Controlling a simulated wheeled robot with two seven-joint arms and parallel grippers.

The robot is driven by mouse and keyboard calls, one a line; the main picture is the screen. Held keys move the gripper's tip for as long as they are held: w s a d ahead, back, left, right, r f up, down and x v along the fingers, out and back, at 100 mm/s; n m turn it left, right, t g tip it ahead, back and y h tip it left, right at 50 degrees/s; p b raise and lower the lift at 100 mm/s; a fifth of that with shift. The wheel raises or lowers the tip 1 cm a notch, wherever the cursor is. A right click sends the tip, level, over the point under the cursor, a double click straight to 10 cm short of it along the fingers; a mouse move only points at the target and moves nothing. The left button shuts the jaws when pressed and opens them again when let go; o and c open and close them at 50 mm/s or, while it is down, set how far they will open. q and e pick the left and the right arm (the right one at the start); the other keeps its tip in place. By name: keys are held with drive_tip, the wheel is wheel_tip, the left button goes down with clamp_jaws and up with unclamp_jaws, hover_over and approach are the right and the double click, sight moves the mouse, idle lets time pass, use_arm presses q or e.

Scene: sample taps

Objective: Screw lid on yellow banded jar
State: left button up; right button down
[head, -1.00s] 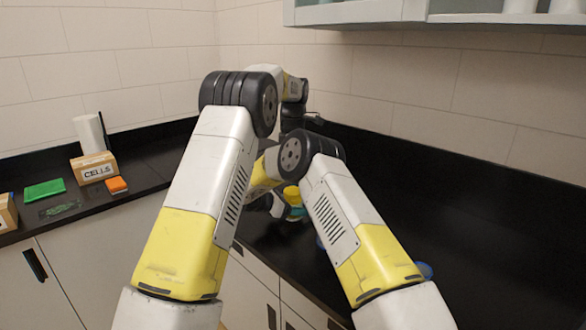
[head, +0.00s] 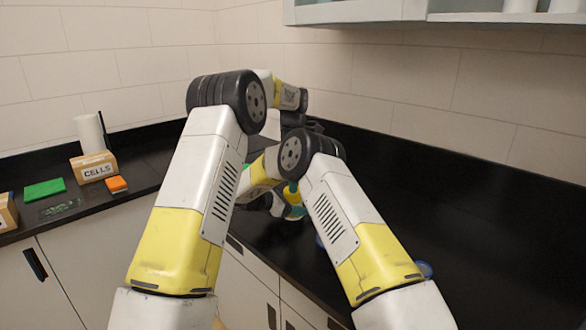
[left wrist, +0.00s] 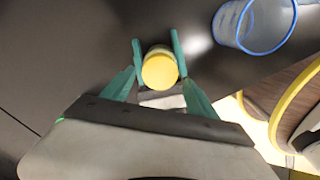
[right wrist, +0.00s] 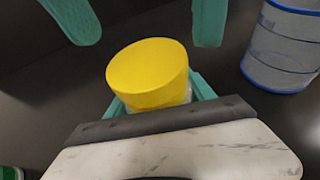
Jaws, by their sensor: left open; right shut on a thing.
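A yellow lid (right wrist: 148,72) sits on a clear jar (right wrist: 188,97), of which only a sliver shows below the lid in the right wrist view. The lid looks slightly tilted there; whether it is seated is unclear. My right gripper (right wrist: 155,100) is shut on the jar, its teal fingers around it just below the lid. My left gripper (left wrist: 157,45) is open, its teal fingers on either side of the lid (left wrist: 160,70) as seen from above. In the right wrist view the left fingers stand apart from the lid. In the head view my right arm hides most of this.
A clear blue-rimmed container (left wrist: 255,22) stands near the jar; it also shows in the right wrist view (right wrist: 283,48). A CELLS box (head: 93,167), an orange block (head: 117,185) and a green block (head: 44,189) lie on the left counter. The black counter at right is largely clear.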

use_arm(q)
drive_tip(key=shift+f, duration=1.6)
drive_tip(key=c, duration=1.3)
drive_tip(key=o, duration=1.5)
drive_tip(key=shift+r, duration=2.3)
